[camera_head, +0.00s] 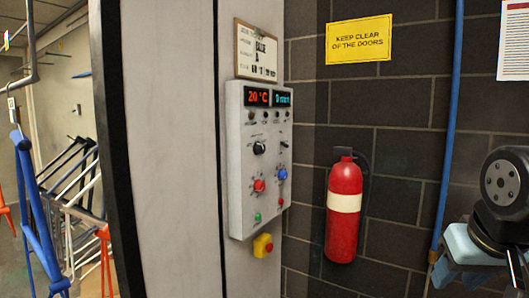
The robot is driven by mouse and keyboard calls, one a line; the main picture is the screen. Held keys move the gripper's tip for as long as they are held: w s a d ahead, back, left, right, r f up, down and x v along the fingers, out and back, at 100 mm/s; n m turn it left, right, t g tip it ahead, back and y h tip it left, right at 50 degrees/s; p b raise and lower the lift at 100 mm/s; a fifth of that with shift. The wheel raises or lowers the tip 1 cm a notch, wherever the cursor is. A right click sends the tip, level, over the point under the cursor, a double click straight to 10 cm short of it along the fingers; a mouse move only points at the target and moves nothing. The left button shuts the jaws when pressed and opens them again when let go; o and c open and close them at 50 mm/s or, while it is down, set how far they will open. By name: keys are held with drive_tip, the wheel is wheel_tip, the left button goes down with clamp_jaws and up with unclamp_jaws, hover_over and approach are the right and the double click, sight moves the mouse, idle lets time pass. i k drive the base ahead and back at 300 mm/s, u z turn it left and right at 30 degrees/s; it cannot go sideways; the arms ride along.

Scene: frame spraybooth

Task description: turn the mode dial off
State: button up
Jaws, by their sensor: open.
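A pale grey control box (238,200) is mounted on the light wall panel left of centre. Its upper part has a red display reading 20 °C and a blue display (282,99). Below are a black dial (259,148), a red knob (259,186), a blue knob (282,174) and a small black switch (284,144). The labels are too small to read, so I cannot tell which is the mode dial or its setting. Part of my arm shows at the right edge, well apart from the box. My gripper's fingers cannot be made out.
A yellow box with a red button (262,245) sits under the control box. A red fire extinguisher (344,212) hangs right of it. A blue pipe (448,130) runs down the brick wall. Frames (75,190) stand at far left. The box front is unobstructed.

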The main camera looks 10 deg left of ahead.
sight(259, 148)
drive_tip(key=u, duration=0.1)
drive_tip(key=i, duration=1)
drive_tip(key=z, duration=0.1)
